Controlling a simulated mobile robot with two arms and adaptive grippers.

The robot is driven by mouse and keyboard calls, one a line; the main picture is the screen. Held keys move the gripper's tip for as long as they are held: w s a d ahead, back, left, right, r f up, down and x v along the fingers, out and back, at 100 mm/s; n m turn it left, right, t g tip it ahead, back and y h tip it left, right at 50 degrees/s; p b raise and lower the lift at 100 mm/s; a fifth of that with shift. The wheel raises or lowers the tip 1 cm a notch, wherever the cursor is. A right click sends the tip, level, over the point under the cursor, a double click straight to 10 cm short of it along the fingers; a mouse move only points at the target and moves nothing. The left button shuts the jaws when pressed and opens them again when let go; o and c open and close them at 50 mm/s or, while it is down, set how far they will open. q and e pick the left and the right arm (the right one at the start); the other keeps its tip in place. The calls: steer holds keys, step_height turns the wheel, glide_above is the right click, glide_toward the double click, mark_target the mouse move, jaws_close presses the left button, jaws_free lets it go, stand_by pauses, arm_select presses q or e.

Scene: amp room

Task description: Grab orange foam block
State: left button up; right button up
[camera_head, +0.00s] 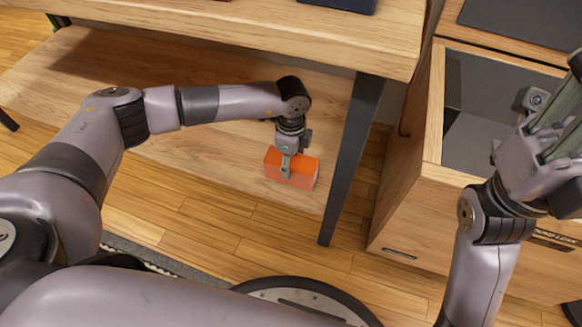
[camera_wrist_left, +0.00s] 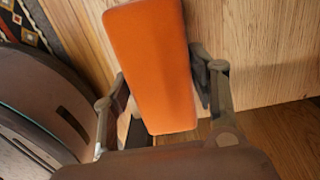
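The orange foam block (camera_head: 305,172) is at the front right part of the low wooden shelf under the table. In the left wrist view the block (camera_wrist_left: 150,65) lies lengthwise between the two fingers. My left gripper (camera_head: 287,165) points down at the block, one finger across its front face. In the left wrist view my left gripper (camera_wrist_left: 162,90) has a finger close against each long side, and appears shut on it. Whether the block is clear of the shelf cannot be told. My right gripper (camera_head: 565,125) is raised at the right edge, partly cut off; its fingers do not show clearly.
The wooden tabletop (camera_head: 300,30) is above the low shelf (camera_head: 190,145). A dark table leg (camera_head: 350,160) stands just right of the block. A wooden cabinet (camera_head: 430,215) with an open, grey-lined top is farther right. Most of the shelf is bare.

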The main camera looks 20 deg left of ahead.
arm_select(q)
steer(key=c, duration=0.6)
steer(key=shift+c, duration=0.4)
steer(key=shift+r, duration=0.15)
